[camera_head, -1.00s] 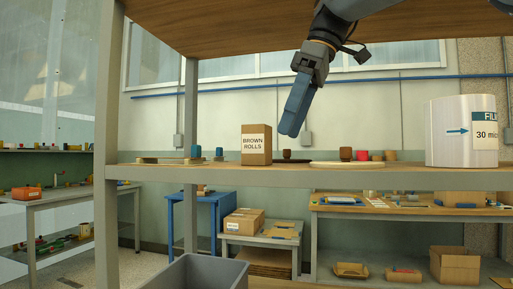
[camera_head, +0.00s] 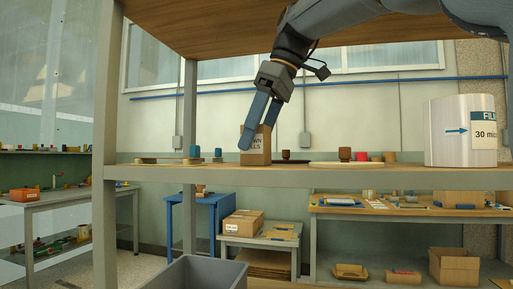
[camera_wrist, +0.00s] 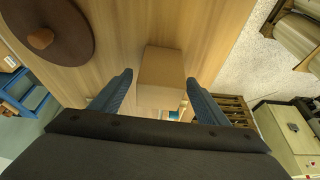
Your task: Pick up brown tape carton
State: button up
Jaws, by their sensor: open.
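The brown tape carton (camera_head: 262,155) is a small cardboard box standing upright on the shelf board. Its front label, with black letters, is partly hidden behind my gripper in the head view. My gripper (camera_head: 258,142) is open, with blue fingers pointing down and to the left in front of the carton's upper part. In the wrist view the carton (camera_wrist: 162,72) shows ahead of and between the two open fingers of my gripper (camera_wrist: 158,95). I cannot tell whether a finger touches it.
A large white film roll (camera_head: 448,132) stands at the right of the shelf (camera_head: 340,180). A brown round plate (camera_wrist: 48,25) with a small knob lies beside the carton. A shelf post (camera_head: 107,120) rises at the left. A grey bin (camera_head: 205,274) is below.

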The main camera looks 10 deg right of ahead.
jog(key=c, duration=1.2)
jog(key=shift+r, duration=0.1)
